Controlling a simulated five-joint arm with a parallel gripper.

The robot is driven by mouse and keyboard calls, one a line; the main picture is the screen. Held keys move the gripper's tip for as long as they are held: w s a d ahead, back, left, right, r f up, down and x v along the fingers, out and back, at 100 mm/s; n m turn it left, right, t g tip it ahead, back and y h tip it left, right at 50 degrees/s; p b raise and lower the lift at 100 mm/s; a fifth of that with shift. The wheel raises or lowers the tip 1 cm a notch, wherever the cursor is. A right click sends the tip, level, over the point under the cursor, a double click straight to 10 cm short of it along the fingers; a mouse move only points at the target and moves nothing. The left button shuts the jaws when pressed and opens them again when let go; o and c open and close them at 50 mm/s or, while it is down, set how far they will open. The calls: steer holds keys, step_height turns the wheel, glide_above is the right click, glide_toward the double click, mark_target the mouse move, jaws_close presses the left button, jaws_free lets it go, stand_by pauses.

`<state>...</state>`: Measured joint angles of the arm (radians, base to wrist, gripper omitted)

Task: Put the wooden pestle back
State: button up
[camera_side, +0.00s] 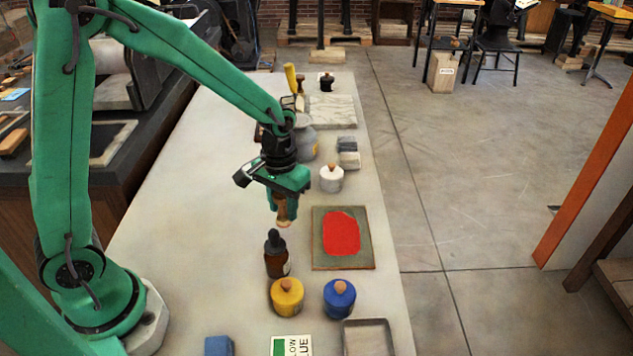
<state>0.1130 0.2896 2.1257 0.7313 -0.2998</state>
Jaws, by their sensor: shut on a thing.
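My gripper (287,192) is shut on the wooden pestle (286,213), which hangs below the fingers, roughly upright. Its upper part is hidden by the gripper. In this view the pestle's lower end appears just left of the grey slab (366,262) with its round red ink patch (341,233), and above the brown dropper bottle (277,257). The pestle looks clear of the table. A yellow pot (287,299), a blue pot (339,301) and a white pot (331,181) each show a wooden knob on top.
A grey vessel (305,137) stands behind the gripper, with grey blocks (348,152) beside it. A green-marked card (291,346), a blue block (218,345) and a shallow grey tray (368,338) lie at the front. The left-centre of the table (185,220) is clear.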

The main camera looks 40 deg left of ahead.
mark_target(284, 219)
steer(key=shift+f, duration=2.15)
steer(key=shift+f, duration=0.2)
steer(key=o, duration=1)
steer(key=shift+o, duration=0.2)
steer(key=shift+r, duration=0.15)
step_height(284, 219, up, 12)
steer(key=shift+f, duration=0.2)
steer(key=shift+r, duration=0.3)
